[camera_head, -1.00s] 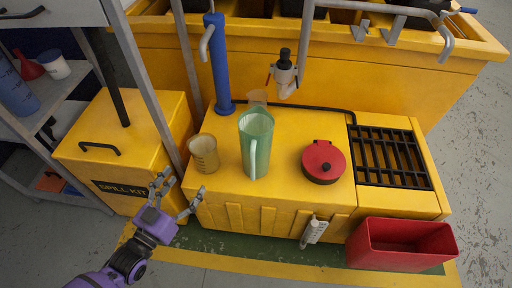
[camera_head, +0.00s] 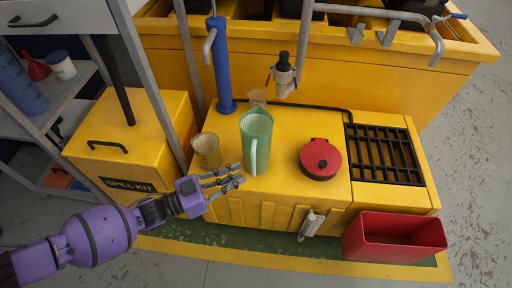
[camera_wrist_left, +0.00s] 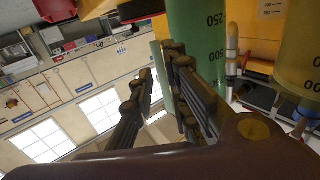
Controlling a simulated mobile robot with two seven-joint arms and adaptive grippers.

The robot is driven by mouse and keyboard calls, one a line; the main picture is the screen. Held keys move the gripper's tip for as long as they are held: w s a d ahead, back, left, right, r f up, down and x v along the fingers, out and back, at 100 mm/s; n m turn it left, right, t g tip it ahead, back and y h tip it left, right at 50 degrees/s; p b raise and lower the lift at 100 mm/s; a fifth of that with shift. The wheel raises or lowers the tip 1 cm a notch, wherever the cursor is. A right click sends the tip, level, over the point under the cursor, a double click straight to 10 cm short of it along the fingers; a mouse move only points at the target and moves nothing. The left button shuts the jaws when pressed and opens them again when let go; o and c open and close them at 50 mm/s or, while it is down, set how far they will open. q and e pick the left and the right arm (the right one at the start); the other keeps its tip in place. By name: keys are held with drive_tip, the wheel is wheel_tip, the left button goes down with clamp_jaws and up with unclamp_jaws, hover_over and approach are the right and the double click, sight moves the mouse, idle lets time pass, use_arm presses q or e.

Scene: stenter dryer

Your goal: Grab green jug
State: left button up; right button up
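The green jug (camera_head: 257,132) stands upright on the yellow bench top, its handle (camera_head: 253,158) toward me. In the left wrist view the jug (camera_wrist_left: 197,30) is close, marked 250, with a thin green strip, likely its handle (camera_wrist_left: 159,75), seen between the fingers. My left gripper (camera_head: 241,174) is just in front and left of the jug, fingers pointing at the handle. In the wrist view the left gripper (camera_wrist_left: 163,85) has its fingers apart. I cannot tell whether they touch the handle. My right gripper is not in view.
A yellowish beaker (camera_head: 207,152) stands close left of the jug, beside my left gripper. A red lidded can (camera_head: 320,160) stands to the right, with a black grate (camera_head: 384,155) beyond. A blue pump (camera_head: 221,70) rises behind.

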sight(253, 171)
use_arm(q)
drive_tip(key=x, duration=0.2)
drive_tip(key=b+x, duration=0.1)
drive_tip(key=x, duration=0.3)
drive_tip(key=shift+f, duration=0.3)
clamp_jaws()
drive_tip(key=shift+r, duration=0.1)
